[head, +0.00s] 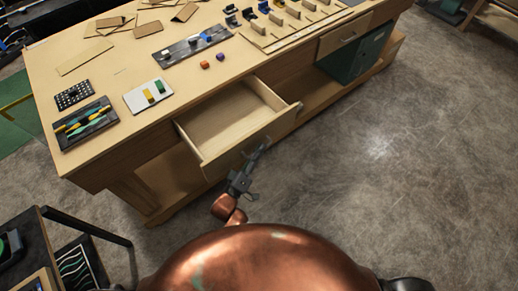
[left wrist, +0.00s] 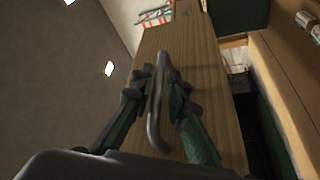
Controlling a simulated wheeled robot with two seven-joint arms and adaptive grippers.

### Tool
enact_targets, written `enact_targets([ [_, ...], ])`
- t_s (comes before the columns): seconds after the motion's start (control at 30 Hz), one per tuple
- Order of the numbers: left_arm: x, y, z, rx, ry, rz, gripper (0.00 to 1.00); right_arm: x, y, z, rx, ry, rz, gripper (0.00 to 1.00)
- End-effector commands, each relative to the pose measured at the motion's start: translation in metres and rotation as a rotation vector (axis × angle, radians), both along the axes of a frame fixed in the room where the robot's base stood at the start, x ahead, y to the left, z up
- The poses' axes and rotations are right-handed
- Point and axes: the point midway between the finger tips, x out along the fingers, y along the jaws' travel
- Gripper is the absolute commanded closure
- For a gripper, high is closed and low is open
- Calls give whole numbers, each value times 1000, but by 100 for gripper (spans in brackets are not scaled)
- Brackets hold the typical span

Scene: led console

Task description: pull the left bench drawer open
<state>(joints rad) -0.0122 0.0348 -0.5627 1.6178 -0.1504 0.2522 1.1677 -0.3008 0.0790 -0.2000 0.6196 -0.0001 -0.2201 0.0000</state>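The left bench drawer (head: 203,148) is pulled well out from the workbench in the head view, and its light wooden inside is empty. My left gripper (head: 257,154) is at its front face. In the left wrist view the wooden drawer front (left wrist: 205,95) fills the middle, with a curved metal handle (left wrist: 155,125) standing on it. The fingers of my left gripper (left wrist: 159,88) lie close on both sides of the handle and look shut on it. My right gripper is not in view.
The workbench (head: 90,155) carries a tool tray (head: 85,123), a white tray (head: 148,96) with blocks, and small loose cubes (head: 212,60). Grey floor (head: 390,170) is clear at right.

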Motion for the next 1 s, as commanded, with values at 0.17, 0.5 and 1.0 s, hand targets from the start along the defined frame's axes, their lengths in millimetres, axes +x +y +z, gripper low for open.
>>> enact_targets([
  [0.17, 0, -1, 1, 0, -1, -2, 84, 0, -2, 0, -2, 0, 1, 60],
  [0.5, -24, 16, -6, 1, 1, -2, 84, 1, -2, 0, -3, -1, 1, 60],
  [1.0, -93, 63, -24, -1, 1, 0, 84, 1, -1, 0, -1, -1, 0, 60],
])
